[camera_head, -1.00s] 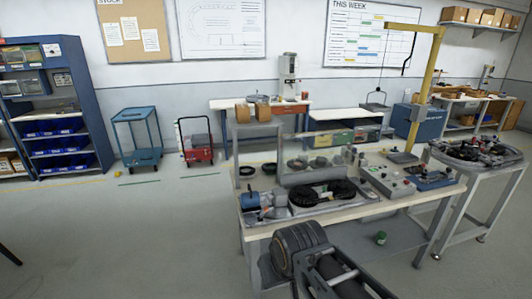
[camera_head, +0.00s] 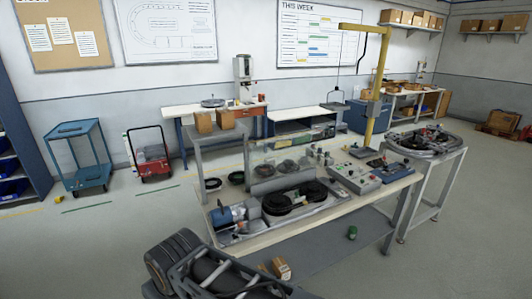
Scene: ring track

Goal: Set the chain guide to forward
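A grey tray (camera_head: 247,234) lies on the front workbench (camera_head: 290,228). It carries a dark oval loop like a chain or belt (camera_head: 292,199) and a blue motor-like unit (camera_head: 228,216) at its left end. I cannot make out a chain guide or its setting at this size. A grey control box (camera_head: 352,176) with small knobs or buttons stands right of the loop. A dark ribbed and metal part at the bottom left seems to be my own arm, in front of the bench. My gripper's fingers cannot be made out in view.
A track assembly (camera_head: 428,141) sits on a separate stand (camera_head: 425,178) right of the bench. A yellow post (camera_head: 376,100) rises at the bench's back. A green can (camera_head: 352,232) and a small brown box (camera_head: 281,268) are low down. A blue cart (camera_head: 80,158) stands left; floor is open right.

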